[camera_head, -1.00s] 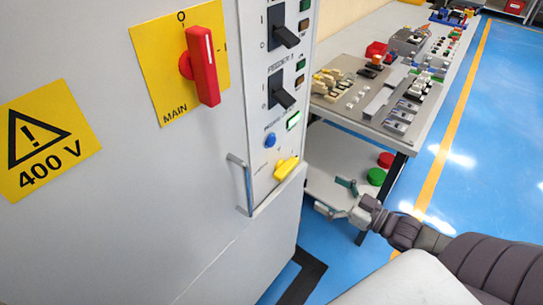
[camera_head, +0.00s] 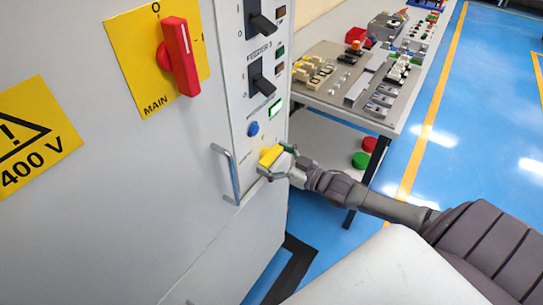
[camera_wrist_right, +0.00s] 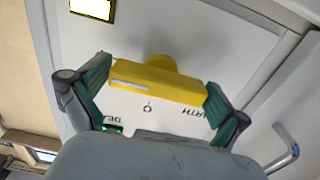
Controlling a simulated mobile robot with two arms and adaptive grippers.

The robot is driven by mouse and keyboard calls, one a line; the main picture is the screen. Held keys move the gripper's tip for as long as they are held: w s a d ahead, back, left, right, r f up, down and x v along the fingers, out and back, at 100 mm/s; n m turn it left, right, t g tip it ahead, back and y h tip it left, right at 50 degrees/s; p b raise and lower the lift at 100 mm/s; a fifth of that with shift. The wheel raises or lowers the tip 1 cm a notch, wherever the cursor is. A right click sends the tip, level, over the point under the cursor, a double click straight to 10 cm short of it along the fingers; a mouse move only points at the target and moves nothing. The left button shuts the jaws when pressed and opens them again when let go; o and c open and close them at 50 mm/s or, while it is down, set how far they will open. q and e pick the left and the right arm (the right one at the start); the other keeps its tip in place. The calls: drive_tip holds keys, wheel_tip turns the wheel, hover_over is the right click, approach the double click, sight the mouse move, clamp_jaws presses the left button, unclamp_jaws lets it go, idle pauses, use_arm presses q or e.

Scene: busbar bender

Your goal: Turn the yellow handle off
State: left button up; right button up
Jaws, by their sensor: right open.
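The yellow handle (camera_head: 271,156) sits low on the cabinet's narrow control panel, below the blue button. In the right wrist view the yellow handle (camera_wrist_right: 158,82) is a bar on a round hub, lying nearly crosswise with a slight tilt. Lettering and a round mark show on the panel beside it. My right gripper (camera_head: 277,163) is at the handle in the head view. In the wrist view its green-padded fingers (camera_wrist_right: 160,95) are spread, one at each end of the bar. I cannot tell whether the pads touch it. My left gripper is not in view.
A metal grab handle (camera_head: 228,174) stands out left of the yellow handle. A red main switch (camera_head: 180,57), black levers (camera_head: 261,22) and a blue button (camera_head: 253,128) are higher up. A workbench (camera_head: 398,128) with several parts stands right. The blue floor (camera_head: 455,130) is clear.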

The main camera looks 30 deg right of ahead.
drive_tip(key=shift+a, duration=0.1)
drive_tip(key=c, duration=0.8)
drive_tip(key=shift+n, duration=0.5)
drive_tip(key=n, duration=0.3)
drive_tip(key=shift+p, duration=0.4)
drive_tip(key=n, duration=0.3)
drive_tip(key=shift+n, duration=0.3)
drive_tip(key=n, duration=0.5)
drive_tip(key=n+b, duration=0.1)
drive_tip(key=n, duration=0.4)
drive_tip(key=shift+b, duration=0.35)
drive_tip(key=shift+n, duration=0.4)
